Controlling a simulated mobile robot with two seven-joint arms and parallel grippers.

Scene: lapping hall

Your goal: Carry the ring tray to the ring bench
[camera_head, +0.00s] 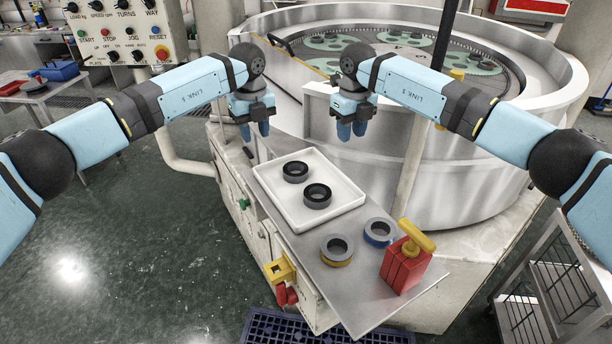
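The white ring tray (335,176) lies flat on a metal shelf at the front of the big round machine. Two dark rings lie in it, one (284,172) further back and one (306,200) nearer. My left gripper (255,131) hangs fingers down above and behind the tray's far left corner. My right gripper (351,131) hangs fingers down beyond the tray's far right side. Both look open, with a gap between the fingers, and hold nothing. Neither appears to touch the tray. I cannot tell which surface is the ring bench; a small table (40,95) stands at the far left.
Two loose rings, one yellow-based (328,258) and one blue-based (369,238), and a red can with a yellow handle (403,268) are on the shelf (340,299) near the tray. A wire rack (548,285) stands right. The green floor at left is largely clear.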

